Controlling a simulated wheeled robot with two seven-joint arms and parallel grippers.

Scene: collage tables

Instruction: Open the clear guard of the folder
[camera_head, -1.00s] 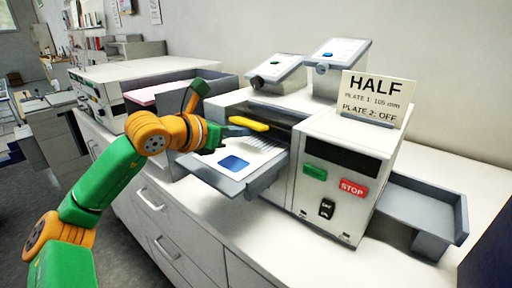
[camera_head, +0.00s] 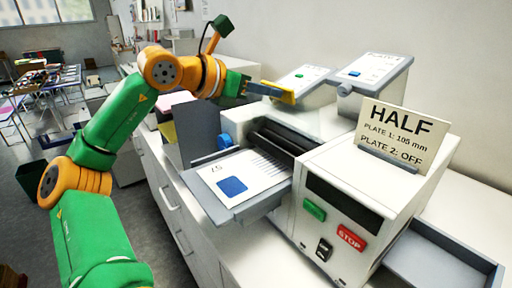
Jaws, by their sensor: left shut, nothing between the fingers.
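The folder (camera_head: 330,190) is a white machine with a green button, a red STOP button and a black switch on its front. Its dark rollers (camera_head: 282,138) show in the opening on top. A yellow strip (camera_head: 287,97), which looks like the edge handle of the clear guard, is raised above the rollers. The clear panel itself is hard to make out. My left gripper (camera_head: 272,91) is shut and empty, with its fingertips at the yellow strip; I cannot tell whether they touch it. My right gripper is out of view.
A printed sheet (camera_head: 238,176) lies on the feed tray at the folder's left. A sign reading HALF (camera_head: 402,138) stands on top. A grey output tray (camera_head: 440,262) is at the right.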

